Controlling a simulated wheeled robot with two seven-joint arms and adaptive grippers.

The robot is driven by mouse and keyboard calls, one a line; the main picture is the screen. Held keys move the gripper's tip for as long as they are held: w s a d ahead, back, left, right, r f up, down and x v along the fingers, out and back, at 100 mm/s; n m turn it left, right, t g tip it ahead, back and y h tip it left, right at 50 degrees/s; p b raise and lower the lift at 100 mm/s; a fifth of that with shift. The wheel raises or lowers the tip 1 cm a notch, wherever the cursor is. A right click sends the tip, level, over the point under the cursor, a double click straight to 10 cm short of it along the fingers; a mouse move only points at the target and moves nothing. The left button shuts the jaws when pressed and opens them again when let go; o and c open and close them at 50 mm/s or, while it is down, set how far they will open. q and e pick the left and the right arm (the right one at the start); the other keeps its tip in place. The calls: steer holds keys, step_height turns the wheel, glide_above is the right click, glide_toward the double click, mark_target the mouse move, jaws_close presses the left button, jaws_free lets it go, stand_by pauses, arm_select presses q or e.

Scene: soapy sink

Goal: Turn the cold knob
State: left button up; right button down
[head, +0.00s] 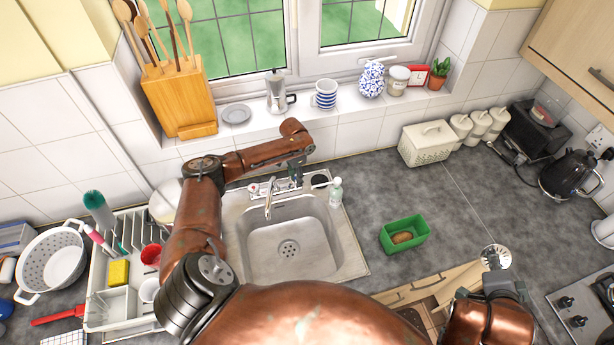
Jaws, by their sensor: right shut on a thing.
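The metal tap (268,201) stands at the back of the steel sink (345,258), its spout over the basin. A knob with a reddish mark (253,188) is on its left. The cold knob is at the tap's right side, largely hidden by my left gripper (295,177). My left arm reaches across the back of the sink, and this gripper points down at the tap's right end. Whether its fingers are open or touch the knob is too small to tell. My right gripper (491,264) is shut on a round, pale, perforated thing (495,256) above the right-hand counter.
A soap bottle (336,193) stands close right of the tap. A dish rack (104,300) and white colander (52,262) are left of the sink. An open drawer (463,277) lies below.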

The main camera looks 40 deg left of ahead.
arm_select(q)
steer(key=shift+o, duration=1.1)
steer(key=shift+r, duration=0.1)
step_height(320, 180, up, 12)
